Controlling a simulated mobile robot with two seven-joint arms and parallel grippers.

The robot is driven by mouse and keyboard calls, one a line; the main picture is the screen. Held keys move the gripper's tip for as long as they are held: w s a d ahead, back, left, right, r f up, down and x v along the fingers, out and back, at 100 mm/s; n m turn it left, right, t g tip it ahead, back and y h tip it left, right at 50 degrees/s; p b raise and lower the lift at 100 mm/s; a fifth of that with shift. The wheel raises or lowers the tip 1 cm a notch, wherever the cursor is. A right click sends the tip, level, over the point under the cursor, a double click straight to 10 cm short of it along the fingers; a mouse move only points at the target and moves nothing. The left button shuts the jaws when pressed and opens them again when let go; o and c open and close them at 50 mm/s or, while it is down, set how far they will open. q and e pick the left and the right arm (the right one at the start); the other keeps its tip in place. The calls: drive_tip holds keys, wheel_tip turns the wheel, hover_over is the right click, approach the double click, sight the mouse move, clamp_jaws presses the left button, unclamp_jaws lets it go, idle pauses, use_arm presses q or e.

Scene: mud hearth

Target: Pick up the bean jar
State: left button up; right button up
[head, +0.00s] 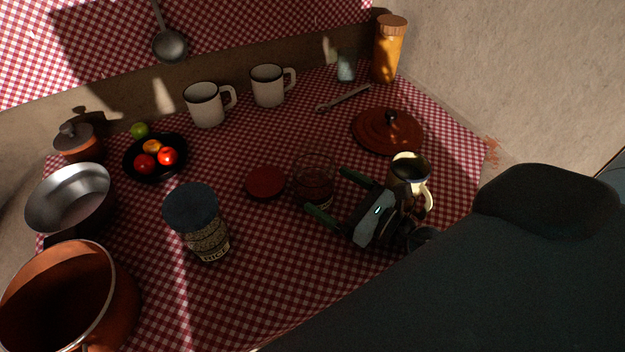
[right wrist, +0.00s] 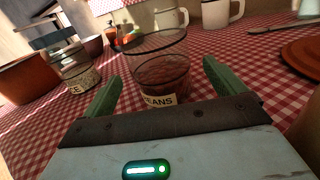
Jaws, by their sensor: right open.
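The bean jar (head: 313,186) is a clear glass jar with dark red-brown contents, upright on the checked cloth. In the right wrist view the jar (right wrist: 163,75) shows a pale label reading "BEANS" and a dark round rim. My right gripper (head: 337,195) is open, low over the cloth at the jar's right side in the head view. Its two green fingers point at the jar, one to each side of it in the wrist view. No grip on the jar shows. My left gripper is not in view.
A red disc (head: 265,182) lies left of the jar. A blue-lidded rice jar (head: 208,235) stands further left. A cream jug (head: 410,172) is close beside my right gripper, with a red-brown lid (head: 387,131) behind. Two white mugs (head: 206,104) stand at the back.

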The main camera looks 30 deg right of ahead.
sight(311, 178)
drive_tip(key=shift+w, duration=0.25)
drive_tip(key=p+x, duration=0.1)
drive_tip(key=x, duration=0.4)
drive_tip(key=shift+s+r, duration=0.1)
drive_tip(key=shift+r, duration=0.05)
drive_tip(key=shift+w+a+p, duration=0.2)
drive_tip(key=shift+w+p, duration=0.1)
drive_tip(key=shift+w, duration=0.1)
drive_tip(key=c, duration=1)
drive_tip(key=shift+c, duration=1.3)
